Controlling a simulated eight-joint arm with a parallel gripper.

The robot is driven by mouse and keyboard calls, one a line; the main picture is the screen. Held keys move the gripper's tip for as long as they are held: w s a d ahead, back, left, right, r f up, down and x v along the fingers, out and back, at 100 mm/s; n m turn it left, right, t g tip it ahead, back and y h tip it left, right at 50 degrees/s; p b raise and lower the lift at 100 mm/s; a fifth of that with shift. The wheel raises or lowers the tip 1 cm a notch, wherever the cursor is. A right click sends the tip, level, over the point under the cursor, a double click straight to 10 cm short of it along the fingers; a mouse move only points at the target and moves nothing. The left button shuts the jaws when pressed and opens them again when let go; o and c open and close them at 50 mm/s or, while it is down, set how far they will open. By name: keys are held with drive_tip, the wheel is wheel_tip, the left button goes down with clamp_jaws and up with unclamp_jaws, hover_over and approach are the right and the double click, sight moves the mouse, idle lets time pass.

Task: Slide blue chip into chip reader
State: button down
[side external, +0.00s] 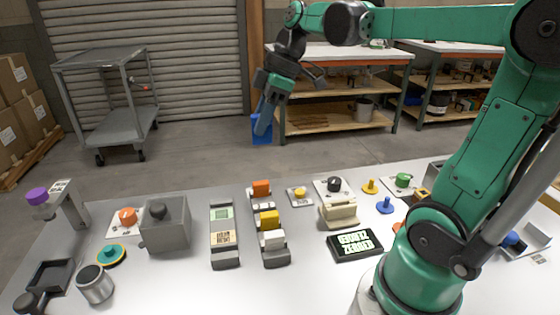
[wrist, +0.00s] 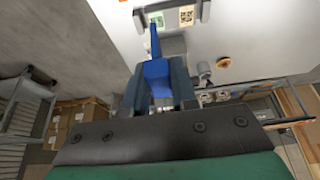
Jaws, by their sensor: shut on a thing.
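My gripper (side external: 264,116) is raised above and behind the back edge of the white table, pointing down, and shut on the blue chip (side external: 260,136). In the wrist view the blue chip (wrist: 155,70) sits between the two fingers, with a narrow blue part pointing away from them. A long grey unit (side external: 224,240) with a green label and an orange printed label lies on the table, well below the chip. It also shows at the top of the wrist view (wrist: 203,12). It may be the chip reader; I cannot tell for certain.
A grey rack (side external: 274,259) holds orange, yellow and white blocks right of the labelled unit. A grey box (side external: 165,228) with a knob stands left of it. A black display (side external: 355,245), a beige device (side external: 338,211) and several knobs lie to the right. Space around the gripper is clear.

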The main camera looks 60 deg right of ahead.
drive_tip(key=shift+d+r, duration=0.1)
drive_tip(key=shift+r, duration=0.7)
drive_tip(key=s+d+f, duration=0.4)
drive_tip(key=s, duration=0.2)
drive_tip(key=s+d+f, duration=0.4)
drive_tip(key=s+f, duration=0.1)
drive_tip(key=s, duration=0.2)
drive_tip(key=shift+d, duration=0.3)
drive_tip(key=shift+f, duration=2.9)
drive_tip(key=shift+f, duration=1.75)
drive_tip(key=shift+r, duration=0.15)
drive_tip(key=shift+r, duration=1.35)
